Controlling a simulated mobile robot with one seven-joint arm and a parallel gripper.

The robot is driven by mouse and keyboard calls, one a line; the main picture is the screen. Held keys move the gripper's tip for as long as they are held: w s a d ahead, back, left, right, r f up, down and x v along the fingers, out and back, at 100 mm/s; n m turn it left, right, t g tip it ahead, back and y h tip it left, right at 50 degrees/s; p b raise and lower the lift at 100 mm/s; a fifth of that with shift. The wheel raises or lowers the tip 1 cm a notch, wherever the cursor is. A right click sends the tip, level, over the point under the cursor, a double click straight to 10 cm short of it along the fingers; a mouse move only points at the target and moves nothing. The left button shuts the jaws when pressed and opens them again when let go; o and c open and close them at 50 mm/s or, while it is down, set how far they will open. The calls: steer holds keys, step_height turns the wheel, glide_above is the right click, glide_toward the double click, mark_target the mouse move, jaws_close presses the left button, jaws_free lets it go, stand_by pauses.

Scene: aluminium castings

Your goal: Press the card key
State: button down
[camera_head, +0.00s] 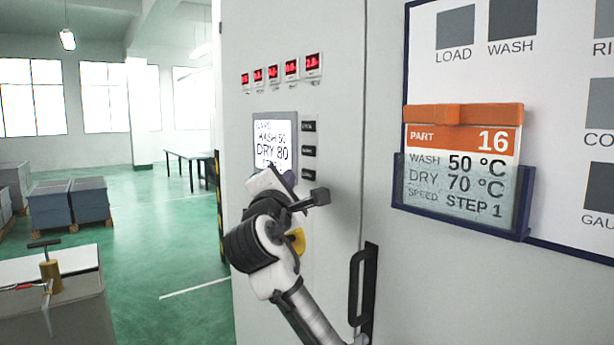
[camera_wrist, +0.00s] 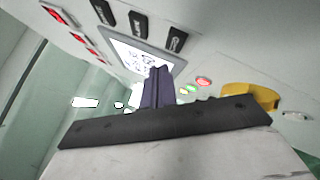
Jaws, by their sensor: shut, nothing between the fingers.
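A column of three black keys sits right of the lit screen (camera_head: 273,143) on the grey cabinet: a top key (camera_head: 308,125), a middle key (camera_head: 309,150) and a lower key (camera_head: 308,174). Their labels are too small to read, so I cannot tell which is the card key. The keys also show along the top of the wrist view, the nearest one (camera_wrist: 178,40) beside the screen (camera_wrist: 140,52). My gripper (camera_wrist: 157,72) is shut and empty, its dark fingers pointing at the panel by the screen's lower edge. In the head view my wrist hides the screen's bottom; contact cannot be told.
A card (camera_head: 462,160) in a blue holder reads wash 50 °C, dry 70 °C, step 1; the screen shows dry 80. A yellow handle (camera_wrist: 250,95), red button (camera_wrist: 204,81) and green button (camera_wrist: 188,89) are near my gripper. A black door handle (camera_head: 362,288) sticks out lower right.

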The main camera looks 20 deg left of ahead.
steer(key=s+a, duration=0.2)
steer(key=shift+s, duration=0.35)
stand_by(0.4)
